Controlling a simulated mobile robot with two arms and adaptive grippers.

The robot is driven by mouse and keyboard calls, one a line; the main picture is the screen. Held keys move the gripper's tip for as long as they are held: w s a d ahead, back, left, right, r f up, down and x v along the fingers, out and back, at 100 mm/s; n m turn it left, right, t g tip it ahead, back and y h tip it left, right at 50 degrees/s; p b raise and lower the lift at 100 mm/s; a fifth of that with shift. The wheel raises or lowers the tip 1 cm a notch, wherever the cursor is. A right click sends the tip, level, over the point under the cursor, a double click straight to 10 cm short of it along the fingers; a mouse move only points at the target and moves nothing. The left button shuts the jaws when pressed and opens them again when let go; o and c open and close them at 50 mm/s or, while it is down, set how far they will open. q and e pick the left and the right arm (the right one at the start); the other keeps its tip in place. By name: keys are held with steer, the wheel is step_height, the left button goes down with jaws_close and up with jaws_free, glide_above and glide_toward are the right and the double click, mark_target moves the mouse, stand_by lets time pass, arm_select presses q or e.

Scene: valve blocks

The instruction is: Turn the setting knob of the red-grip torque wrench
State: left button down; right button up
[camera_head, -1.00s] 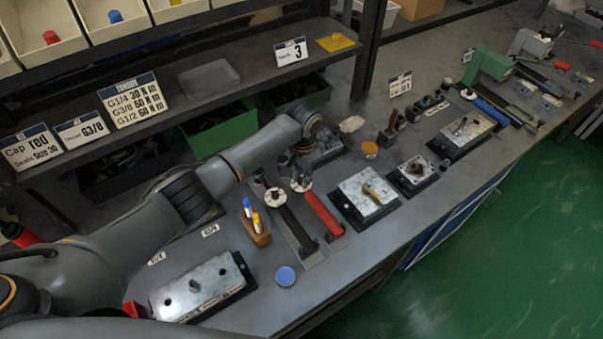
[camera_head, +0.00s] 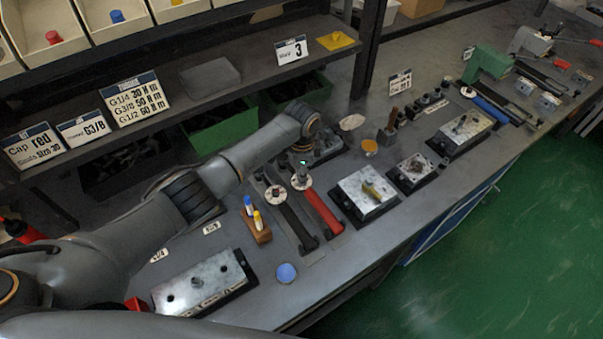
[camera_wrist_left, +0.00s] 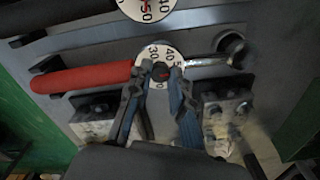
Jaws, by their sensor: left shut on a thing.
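The torque wrench with the red grip (camera_head: 322,212) lies on the bench, and its round white dial (camera_head: 302,183) is at the far end of the grip. In the left wrist view the red grip (camera_wrist_left: 85,78) points left, and the white dial (camera_wrist_left: 150,52) shows numbers around a dark setting knob (camera_wrist_left: 161,71). My left gripper (camera_wrist_left: 161,78) is over the dial with its two fingers shut on the knob. In the head view the left gripper (camera_head: 303,166) is small and partly hidden by my arm. My right gripper is not in view.
A black-grip wrench (camera_head: 297,230) lies close beside the red one. A wooden holder with bottles (camera_head: 257,236) stands left of them, and a metal block on a black base (camera_head: 362,195) stands right. A blue disc (camera_head: 286,273) lies near the front edge.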

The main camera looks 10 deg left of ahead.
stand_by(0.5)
arm_select(q)
steer(key=c, duration=1.2)
jaws_free()
